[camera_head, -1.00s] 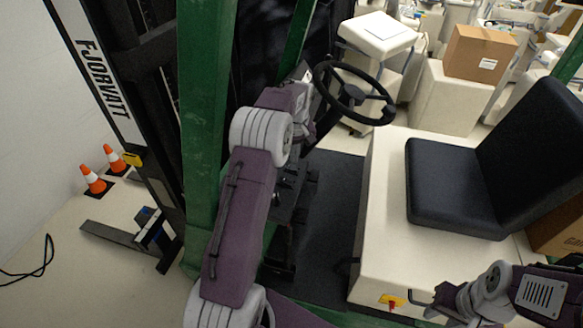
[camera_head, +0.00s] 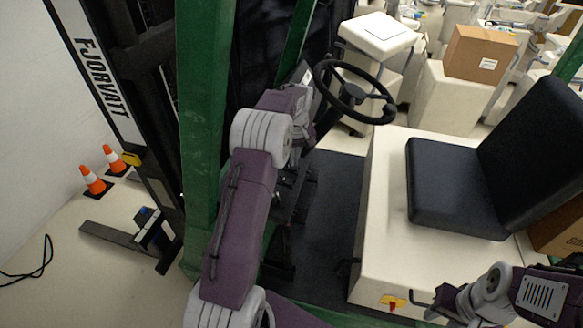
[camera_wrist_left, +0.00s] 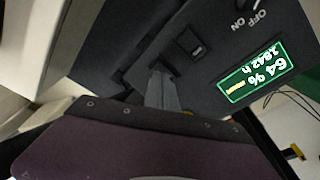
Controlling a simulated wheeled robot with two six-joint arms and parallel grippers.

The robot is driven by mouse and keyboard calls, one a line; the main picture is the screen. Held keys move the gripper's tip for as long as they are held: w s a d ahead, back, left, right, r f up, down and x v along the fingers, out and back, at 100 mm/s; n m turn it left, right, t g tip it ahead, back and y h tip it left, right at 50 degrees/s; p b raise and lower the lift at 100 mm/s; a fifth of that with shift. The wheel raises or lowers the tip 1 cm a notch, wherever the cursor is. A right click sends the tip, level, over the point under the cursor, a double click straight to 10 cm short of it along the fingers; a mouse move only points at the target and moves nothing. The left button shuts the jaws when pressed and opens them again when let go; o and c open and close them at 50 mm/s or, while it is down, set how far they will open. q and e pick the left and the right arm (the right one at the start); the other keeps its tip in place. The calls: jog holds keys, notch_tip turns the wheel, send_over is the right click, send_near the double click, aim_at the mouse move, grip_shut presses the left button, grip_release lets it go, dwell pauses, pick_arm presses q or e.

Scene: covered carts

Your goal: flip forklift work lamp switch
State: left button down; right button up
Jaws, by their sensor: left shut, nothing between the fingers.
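In the left wrist view a dark dash panel carries a small black rocker switch (camera_wrist_left: 192,43); its label cannot be read, so I cannot tell that it is the work lamp switch. My left gripper (camera_wrist_left: 160,70) is shut and empty, with its tips at the panel just left of and below the switch in the picture. I cannot tell whether they touch the panel. In the head view my left arm reaches to the dash beside the steering wheel (camera_head: 352,92), and its fingers are hidden. My right gripper (camera_head: 432,303) is low at the right, near the seat base; its jaw opening is unclear.
A lit green display (camera_wrist_left: 254,76) and an OFF/ON marking (camera_wrist_left: 248,18) sit near the switch. A green post (camera_head: 205,120) stands left of my left arm. The black seat (camera_head: 455,185) is on the right, with a red knob (camera_head: 392,304) on the cream base below.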

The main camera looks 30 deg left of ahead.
aim_at(294, 168)
pick_arm(q)
jog(key=shift+f+b, duration=0.5)
jog(key=shift+f, duration=0.35)
jog(key=shift+s, duration=0.1)
notch_tip(294, 168, up, 7)
jog(key=p, duration=0.7)
jog(key=shift+r, duration=0.1)
dwell(0.3)
